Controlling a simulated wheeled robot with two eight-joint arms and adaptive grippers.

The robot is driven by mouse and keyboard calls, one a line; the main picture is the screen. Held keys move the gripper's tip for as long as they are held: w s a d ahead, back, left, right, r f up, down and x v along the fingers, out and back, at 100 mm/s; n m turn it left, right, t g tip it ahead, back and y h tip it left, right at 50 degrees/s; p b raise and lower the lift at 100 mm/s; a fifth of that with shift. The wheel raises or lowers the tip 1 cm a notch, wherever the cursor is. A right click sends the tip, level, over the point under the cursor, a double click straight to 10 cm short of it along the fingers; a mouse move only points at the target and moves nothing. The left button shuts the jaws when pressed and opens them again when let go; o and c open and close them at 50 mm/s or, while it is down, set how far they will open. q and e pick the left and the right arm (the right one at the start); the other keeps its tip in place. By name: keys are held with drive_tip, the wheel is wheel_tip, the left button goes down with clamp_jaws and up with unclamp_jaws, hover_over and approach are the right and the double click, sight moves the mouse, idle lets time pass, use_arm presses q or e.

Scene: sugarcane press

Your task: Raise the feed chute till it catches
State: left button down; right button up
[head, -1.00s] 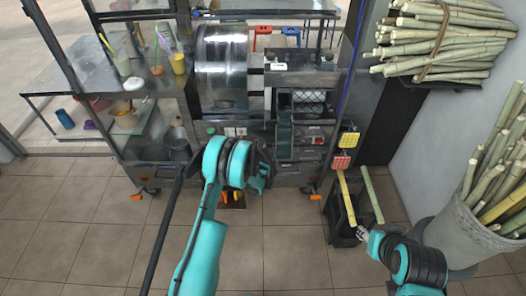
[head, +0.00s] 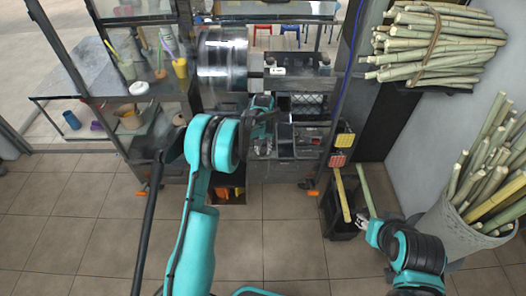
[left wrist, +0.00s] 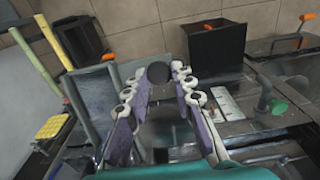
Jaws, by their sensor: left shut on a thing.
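The press (head: 222,65) with its shiny drum stands at the back centre. The feed chute (head: 286,140), a narrow grey piece, is at the press front right of the drum. My left gripper (head: 265,112) is at the press front, beside the chute. In the left wrist view, my left fingers (left wrist: 157,85) are closed around a dark round-ended part, which looks like part of the chute; the fingers hide most of it. Whether the chute is caught cannot be seen. My right gripper (head: 363,226) is low at the right, by a pale cane stalk (head: 367,190); its finger opening is unclear.
A black bin (head: 340,222) with cane stands on the tiled floor at right. Yellow and red buttons (head: 344,140) are on the press's right side. A cane bundle (head: 435,45) and a basket of cane (head: 468,226) are farther right. Glass shelves with cups stand left.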

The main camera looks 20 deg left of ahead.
use_arm(q)
drive_tip(key=shift+w+a+r+p, duration=0.15)
drive_tip(key=shift+r+p, duration=0.15)
drive_tip(key=shift+r, duration=0.7)
drive_tip(key=shift+w+d+r+p, duration=0.1)
drive_tip(key=shift+r+p, duration=0.15)
drive_tip(key=shift+r, duration=0.7)
drive_tip(key=c, duration=1.3)
unclamp_jaws()
drive_tip(key=shift+c, duration=0.2)
drive_tip(key=shift+o, duration=0.2)
drive_tip(key=shift+f, duration=0.1)
wheel_tip(320, 180, up, 12)
drive_tip(key=shift+s, duration=0.3)
